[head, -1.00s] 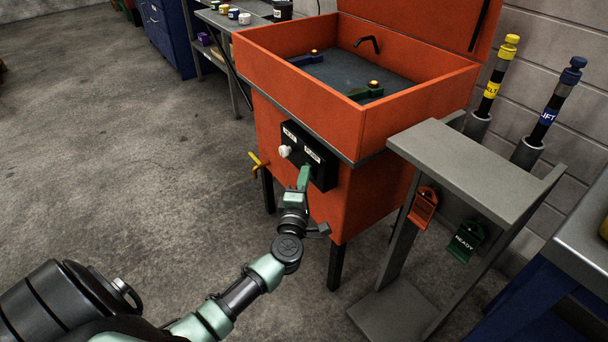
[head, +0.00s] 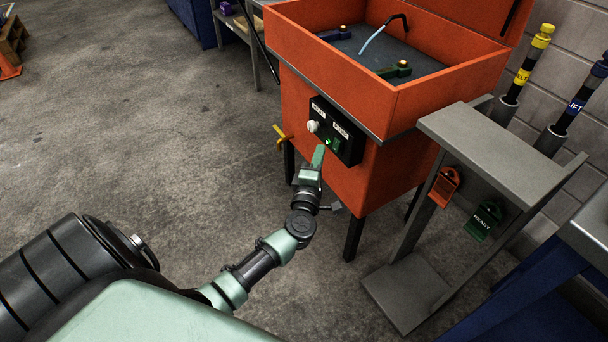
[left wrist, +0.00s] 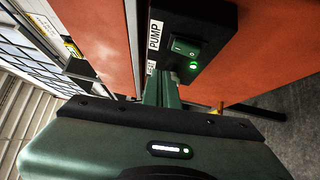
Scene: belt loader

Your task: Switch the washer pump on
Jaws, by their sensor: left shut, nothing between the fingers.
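The orange parts washer (head: 330,120) stands at the upper middle in the head view. A black control box (head: 340,135) on its front carries a white knob (head: 312,126) and a green rocker switch, the pump switch (left wrist: 185,47), beside a PUMP label in the left wrist view. A green lamp (left wrist: 193,66) beside the switch is lit. A pale blue stream (head: 371,41) comes from the black spout (head: 398,20) into the basin. My right gripper is out of view.
A yellow valve handle (head: 281,137) sticks out at the washer's left.

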